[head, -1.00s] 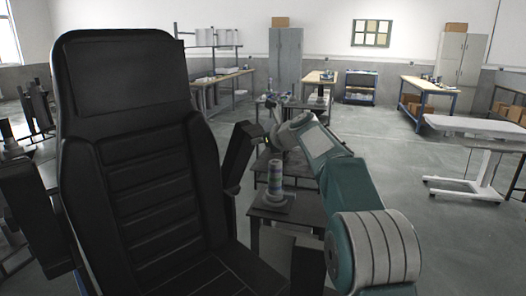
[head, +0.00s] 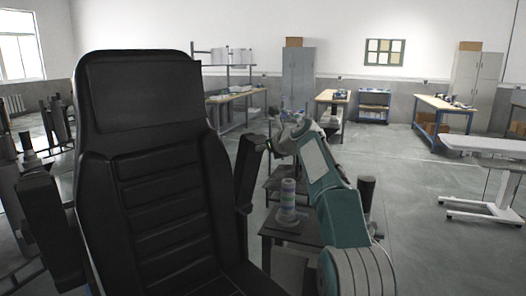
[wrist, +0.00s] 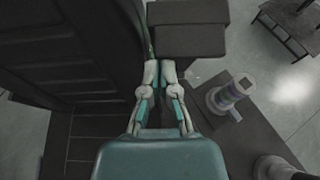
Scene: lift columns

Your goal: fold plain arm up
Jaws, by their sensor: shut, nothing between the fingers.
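A black padded chair (head: 150,150) fills the left of the head view. Its armrest on the right (head: 247,172) is a dark block beside the backrest, standing steeply in the picture. The other armrest (head: 50,230) is at the lower left. My gripper (head: 269,146) is at the upper right of the right armrest, small and partly hidden. In the wrist view my gripper (wrist: 161,64) is shut and empty, its fingertips just below a dark armrest block (wrist: 188,28). The chair's backrest (wrist: 75,60) lies to the left. I cannot tell whether the fingers touch the armrest.
Small dark tables stand right of the chair, one carrying a banded column (head: 288,200). It also shows in the wrist view (wrist: 228,95). A dark cylinder (head: 367,190) stands behind my arm. Workbenches (head: 445,105) and a white table (head: 490,148) are farther back, with open floor between.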

